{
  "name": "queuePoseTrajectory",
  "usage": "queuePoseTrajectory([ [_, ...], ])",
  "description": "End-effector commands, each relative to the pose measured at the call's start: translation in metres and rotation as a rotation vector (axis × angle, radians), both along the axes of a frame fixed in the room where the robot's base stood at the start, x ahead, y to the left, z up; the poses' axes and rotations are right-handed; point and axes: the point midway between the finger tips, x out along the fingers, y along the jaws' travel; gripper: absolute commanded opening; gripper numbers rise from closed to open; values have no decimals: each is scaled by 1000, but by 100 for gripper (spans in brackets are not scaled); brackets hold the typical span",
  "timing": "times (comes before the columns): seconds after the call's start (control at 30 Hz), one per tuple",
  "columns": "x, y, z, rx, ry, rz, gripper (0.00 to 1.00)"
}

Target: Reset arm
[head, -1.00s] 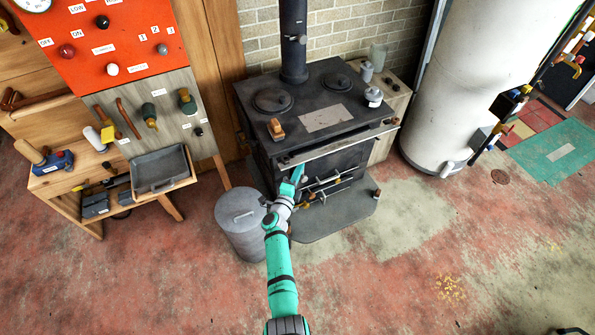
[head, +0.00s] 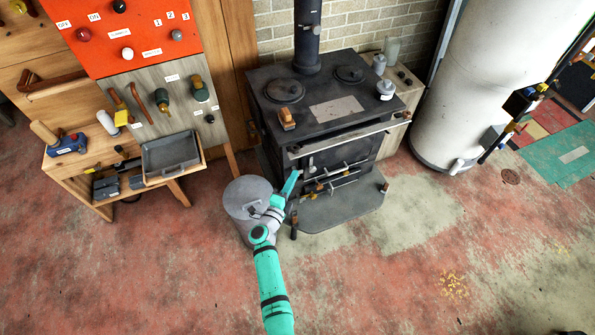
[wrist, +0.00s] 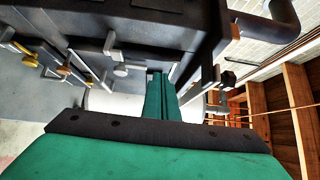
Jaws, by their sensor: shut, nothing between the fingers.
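My gripper (head: 294,178) is at the end of my teal arm, in front of the left part of the black stove (head: 335,160). In the wrist view its teal fingers (wrist: 161,98) are together with nothing between them. The stove front, with a rail and several hanging tools (wrist: 62,68), fills the upper left of that view. I cannot tell from the head view how far the fingertips are from the stove front.
A grey lidded bin (head: 243,200) stands close beside my wrist on the left. A wooden bench with a grey tray (head: 170,155) is further left. A white tank (head: 465,80) stands right of the stove. The floor (head: 440,260) at the front right is mostly clear.

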Motion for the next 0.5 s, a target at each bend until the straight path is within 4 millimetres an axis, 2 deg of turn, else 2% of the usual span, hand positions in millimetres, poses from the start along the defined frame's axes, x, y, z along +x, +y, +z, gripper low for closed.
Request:
queuePoseTrajectory([
  [0.2, -2, 13, 0, 0, 0, 13, 0],
  [0.33, -5, 14, -1, -6, 2, 17, 0],
  [0.43, -18, 7, -3, -40, 7, 25, 0],
  [0.5, -36, 1, -5, -86, 15, 37, 0],
])
